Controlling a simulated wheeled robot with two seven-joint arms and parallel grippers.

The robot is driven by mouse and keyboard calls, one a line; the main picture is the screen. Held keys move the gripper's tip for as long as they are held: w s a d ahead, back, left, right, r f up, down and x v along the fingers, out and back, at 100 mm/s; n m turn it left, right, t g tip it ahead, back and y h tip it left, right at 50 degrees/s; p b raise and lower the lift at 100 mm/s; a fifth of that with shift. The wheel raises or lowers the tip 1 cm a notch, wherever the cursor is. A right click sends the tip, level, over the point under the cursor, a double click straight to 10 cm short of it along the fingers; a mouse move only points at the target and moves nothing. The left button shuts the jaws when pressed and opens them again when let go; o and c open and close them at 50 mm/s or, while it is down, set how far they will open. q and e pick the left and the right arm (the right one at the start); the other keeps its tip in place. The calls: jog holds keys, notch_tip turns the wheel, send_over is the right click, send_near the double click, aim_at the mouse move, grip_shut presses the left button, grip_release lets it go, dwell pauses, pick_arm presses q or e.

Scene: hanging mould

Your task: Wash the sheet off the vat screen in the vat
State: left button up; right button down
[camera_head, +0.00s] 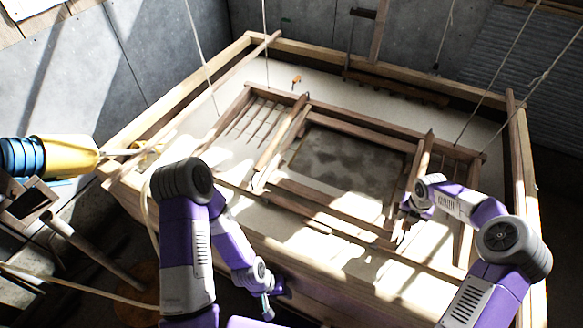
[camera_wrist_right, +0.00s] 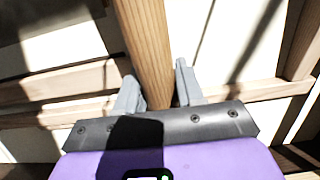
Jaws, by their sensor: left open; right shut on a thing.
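The vat (camera_head: 130,205) is a large wooden-rimmed tank filled with pale, whitish liquid. The vat screen (camera_head: 310,103), a brown wooden frame, hangs on ropes over or in the liquid; whether it touches the surface I cannot tell. A grey, mottled panel (camera_head: 345,165) shows inside the frame; where the sheet ends on it is unclear. My right gripper (camera_head: 403,222) is at the right part of the frame. In the right wrist view its fingers (camera_wrist_right: 158,92) are shut around a round wooden bar (camera_wrist_right: 146,40). My left gripper (camera_head: 268,303) is open and empty, low in front of the vat's near wall.
Ropes (camera_head: 265,45) run up from the frame. A yellow container (camera_head: 65,155) and blue buckets (camera_head: 20,157) lie at the left. Wooden pieces (camera_head: 95,250) clutter the lower left. Grey walls (camera_head: 165,50) stand close behind the vat.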

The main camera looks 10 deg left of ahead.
notch_tip(320, 180, down, 4)
jog(key=shift+s+r+b, duration=0.15)
jog(key=shift+r+b, duration=0.05)
jog(key=shift+b, duration=0.6)
jog(key=shift+w+r, duration=0.1)
jog(key=shift+w, duration=0.15)
jog(key=shift+w+d, duration=0.2)
jog(key=shift+w, duration=0.4)
jog(key=shift+w+d, duration=0.15)
jog(key=shift+w, duration=0.45)
jog(key=s, duration=0.2)
jog(key=s+a+p, duration=0.1)
jog(key=s, duration=0.1)
jog(key=shift+s+a+r, duration=0.1)
jog(key=shift+s, duration=0.3)
jog(key=shift+s+a, duration=0.1)
jog(key=shift+s, duration=0.4)
pick_arm(q)
jog(key=shift+f, duration=0.75)
